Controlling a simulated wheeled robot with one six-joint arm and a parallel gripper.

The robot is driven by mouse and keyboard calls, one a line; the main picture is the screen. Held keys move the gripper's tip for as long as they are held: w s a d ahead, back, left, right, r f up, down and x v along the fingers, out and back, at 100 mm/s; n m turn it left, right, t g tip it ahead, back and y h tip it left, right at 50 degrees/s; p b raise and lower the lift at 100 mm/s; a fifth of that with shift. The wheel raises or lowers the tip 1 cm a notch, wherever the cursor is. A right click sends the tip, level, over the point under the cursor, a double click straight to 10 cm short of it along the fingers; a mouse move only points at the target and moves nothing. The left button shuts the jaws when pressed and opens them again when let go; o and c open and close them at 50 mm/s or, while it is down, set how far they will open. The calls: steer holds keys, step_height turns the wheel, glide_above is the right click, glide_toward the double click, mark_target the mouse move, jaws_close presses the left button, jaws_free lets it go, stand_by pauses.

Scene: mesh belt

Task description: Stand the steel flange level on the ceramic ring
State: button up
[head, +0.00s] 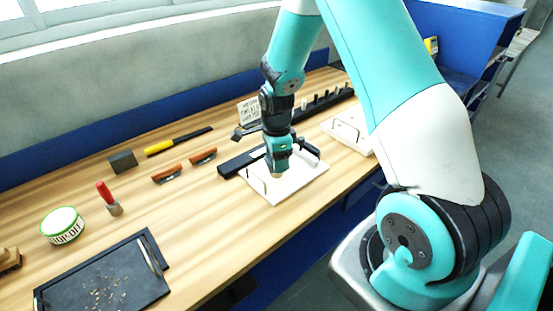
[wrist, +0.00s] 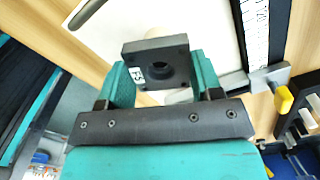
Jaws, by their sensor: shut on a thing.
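The steel flange (wrist: 130,60) is a dark square plate with a round central hole and a small white label, seen in the wrist view. My gripper (wrist: 157,78) is shut on it, with a teal finger at each side. A pale, cream-coloured round part shows just beyond and below the flange and looks like the ceramic ring (wrist: 177,96); the flange hides most of it. I cannot tell whether the two touch. In the head view my gripper (head: 278,172) points down over a white tray (head: 285,196), and the flange is hard to make out there.
A black bar (head: 235,164) lies beside the tray; a scale with a yellow knob (wrist: 283,99) shows in the wrist view. A second white tray (head: 350,133) stands at right. Orange-handled tools (head: 167,174), a red-handled tool (head: 105,193) and a dark tray (head: 75,285) lie left. Bare wood lies between.

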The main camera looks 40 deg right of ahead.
steer(key=shift+f, duration=0.55)
steer(key=o, duration=1.1)
steer(key=shift+f, duration=0.1)
step_height(320, 180, up, 12)
steer(key=b, duration=0.2)
steer(key=s+a+r+n+y, duration=0.1)
steer(key=s+a+r+n, duration=0.2)
steer(key=s+a+n, duration=0.4)
steer(key=s+a+r+n+y, duration=0.1)
steer(key=s+a+r+n, duration=0.3)
steer(key=s+a+n, duration=0.4)
steer(key=s+a+r+n+y, duration=0.2)
steer(key=s+a+n, duration=0.5)
steer(key=n, duration=0.7)
steer(key=shift+s+a+r, duration=0.15)
steer(key=shift+a+r, duration=0.1)
steer(key=shift+r, duration=0.6)
